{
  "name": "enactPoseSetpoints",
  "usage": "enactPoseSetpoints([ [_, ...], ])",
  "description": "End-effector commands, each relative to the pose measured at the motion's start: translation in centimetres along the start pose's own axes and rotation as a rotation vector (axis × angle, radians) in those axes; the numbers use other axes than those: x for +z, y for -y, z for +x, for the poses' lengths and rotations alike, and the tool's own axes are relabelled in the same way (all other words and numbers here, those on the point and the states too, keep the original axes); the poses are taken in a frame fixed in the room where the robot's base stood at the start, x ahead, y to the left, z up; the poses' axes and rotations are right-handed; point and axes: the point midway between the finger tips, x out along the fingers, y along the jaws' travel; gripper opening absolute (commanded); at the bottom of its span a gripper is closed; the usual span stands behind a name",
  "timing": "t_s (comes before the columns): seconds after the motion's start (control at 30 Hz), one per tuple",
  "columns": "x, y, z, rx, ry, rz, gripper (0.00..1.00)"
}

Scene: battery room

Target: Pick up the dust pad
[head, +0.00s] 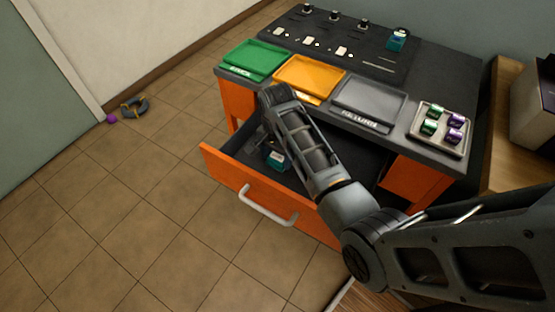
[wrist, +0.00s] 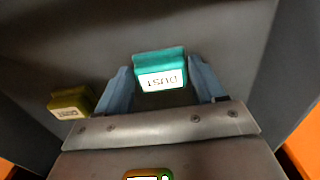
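The dust pad (wrist: 160,62) is a teal block with a white label reading DUST, upside down in the wrist view. It lies on the dark floor of the open drawer (head: 268,205); in the head view a small teal block with a white label (head: 277,158) shows there beside my arm. My gripper (wrist: 160,75) is open, with one blue-grey finger on each side of the pad and narrow gaps apparently left between. In the head view my arm hides most of the gripper.
A yellow labelled block (wrist: 70,102) lies in the drawer just left of my left finger. Above the drawer, the bench top holds green (head: 256,60), orange (head: 308,76) and grey (head: 369,103) trays. Another teal block (head: 397,39) stands at the back.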

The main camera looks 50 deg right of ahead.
Motion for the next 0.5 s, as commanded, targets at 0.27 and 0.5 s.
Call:
enactPoseSetpoints([
  [0.27,0.00,0.01,-0.02,0.000,0.000,0.000,0.41],
  [0.5,0.00,0.02,-0.03,0.000,0.000,0.000,0.29],
])
